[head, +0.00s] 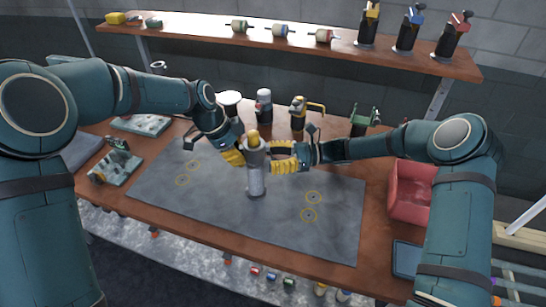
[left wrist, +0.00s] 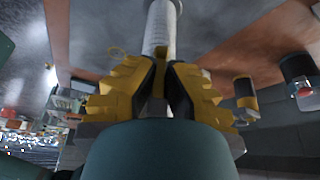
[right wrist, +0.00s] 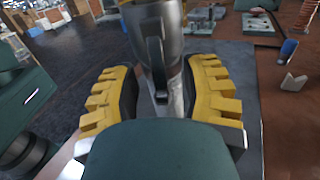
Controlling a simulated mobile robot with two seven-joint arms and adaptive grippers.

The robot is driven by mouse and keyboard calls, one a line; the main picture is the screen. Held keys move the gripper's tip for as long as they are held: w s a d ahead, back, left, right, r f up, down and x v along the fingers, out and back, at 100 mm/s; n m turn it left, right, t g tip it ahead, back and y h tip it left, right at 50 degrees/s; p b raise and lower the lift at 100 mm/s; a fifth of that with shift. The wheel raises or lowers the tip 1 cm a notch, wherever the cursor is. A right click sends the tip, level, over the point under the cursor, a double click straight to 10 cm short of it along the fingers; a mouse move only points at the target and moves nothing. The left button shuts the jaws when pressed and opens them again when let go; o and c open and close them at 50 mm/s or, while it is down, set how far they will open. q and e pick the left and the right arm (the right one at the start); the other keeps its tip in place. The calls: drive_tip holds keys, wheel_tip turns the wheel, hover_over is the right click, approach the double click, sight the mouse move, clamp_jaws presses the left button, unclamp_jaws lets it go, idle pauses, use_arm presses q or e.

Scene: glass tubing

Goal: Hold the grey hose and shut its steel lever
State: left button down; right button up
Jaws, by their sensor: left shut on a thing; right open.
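The grey hose (head: 256,182) stands upright over the grey mat, with a yellow piece at its top end. My left gripper (head: 242,156) is shut on its upper part from the left; in the left wrist view the ribbed hose (left wrist: 161,28) runs away beyond the closed fingers (left wrist: 160,85). My right gripper (head: 275,158) is open at the hose's right side. In the right wrist view, a grey lever (right wrist: 157,70) hangs down along the hose's grey fitting (right wrist: 150,18), between the open fingers (right wrist: 165,90). Whether the fingers touch it I cannot tell.
The grey mat (head: 170,194) is otherwise bare, with several yellow ring marks. A red bin (head: 408,205) stands at the right. A shelf (head: 200,42) with more fittings crosses the back.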

clamp_jaws()
drive_tip(key=shift+a+f+y, duration=0.15)
drive_tip(key=shift+a+y, duration=0.1)
drive_tip(key=shift+y, duration=0.35)
unclamp_jaws()
drive_tip(key=shift+d, duration=0.1)
